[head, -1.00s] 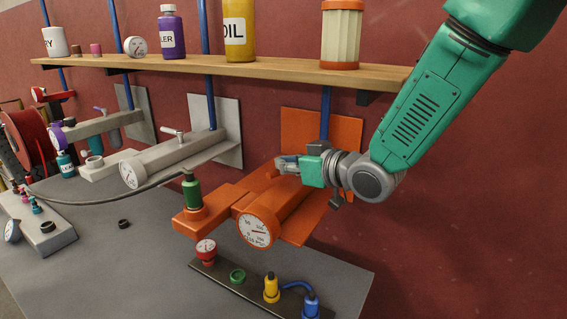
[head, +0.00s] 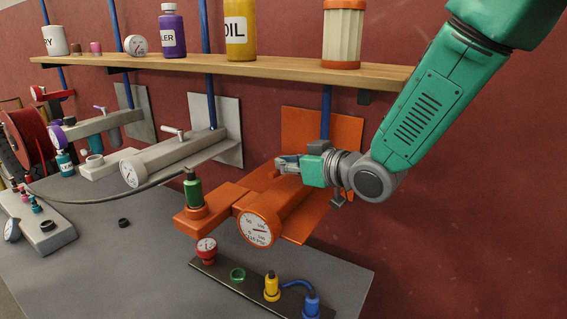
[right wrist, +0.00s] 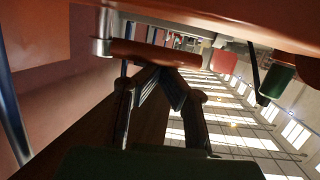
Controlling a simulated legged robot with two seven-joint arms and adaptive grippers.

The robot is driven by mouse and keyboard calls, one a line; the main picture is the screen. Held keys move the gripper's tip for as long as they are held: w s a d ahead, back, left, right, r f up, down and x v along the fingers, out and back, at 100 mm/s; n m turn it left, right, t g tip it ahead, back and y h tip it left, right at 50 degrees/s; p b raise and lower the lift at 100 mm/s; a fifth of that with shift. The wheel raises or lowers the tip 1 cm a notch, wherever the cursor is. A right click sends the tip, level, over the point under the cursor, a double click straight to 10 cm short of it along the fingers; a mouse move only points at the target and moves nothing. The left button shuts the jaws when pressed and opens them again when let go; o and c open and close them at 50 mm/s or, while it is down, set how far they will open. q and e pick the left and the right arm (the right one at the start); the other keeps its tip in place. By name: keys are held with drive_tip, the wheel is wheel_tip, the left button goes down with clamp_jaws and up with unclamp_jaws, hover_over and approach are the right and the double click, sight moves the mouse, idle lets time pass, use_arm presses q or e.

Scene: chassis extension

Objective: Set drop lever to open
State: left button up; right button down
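The orange unit (head: 280,205) with a round dial (head: 259,229) is fixed in front of an orange wall plate. In the right wrist view an orange lever (right wrist: 155,52) extends to the right from a metal pivot (right wrist: 102,32). My left gripper is not in view.
A wooden shelf (head: 200,64) with bottles runs above. Grey units (head: 165,160) stand to the left. A strip with colored connectors (head: 237,285) lies in front. The wall at right is clear.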

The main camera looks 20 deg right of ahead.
drive_tip(key=v, duration=1.2)
drive_tip(key=s+d+f+m+g+h, duration=0.1)
drive_tip(key=s+f+m+g+h, duration=0.3)
drive_tip(key=f, duration=0.9)
drive_tip(key=s+d+f+g, duration=0.1)
drive_tip(key=s+f+g, duration=0.3)
drive_tip(key=f, duration=1)
drive_tip(key=s+d+f+m+g+h, duration=0.1)
drive_tip(key=s+f+g+h, duration=0.15)
drive_tip(key=s+f, duration=0.65)
drive_tip(key=s+d+f+m+g+h, duration=0.1)
drive_tip(key=s+d+f+g, duration=0.3)
drive_tip(key=s, duration=1)
drive_tip(key=w+a+f+n+t+b, duration=0.1)
drive_tip(key=w+a+f+b, duration=0.1)
drive_tip(key=f+b, duration=1.1)
drive_tip(key=shift+a+f+t+b, duration=0.35)
drive_tip(key=shift+a+f, duration=0.2)
drive_tip(key=shift+f, duration=0.2)
drive_tip(key=shift+w, duration=0.15)
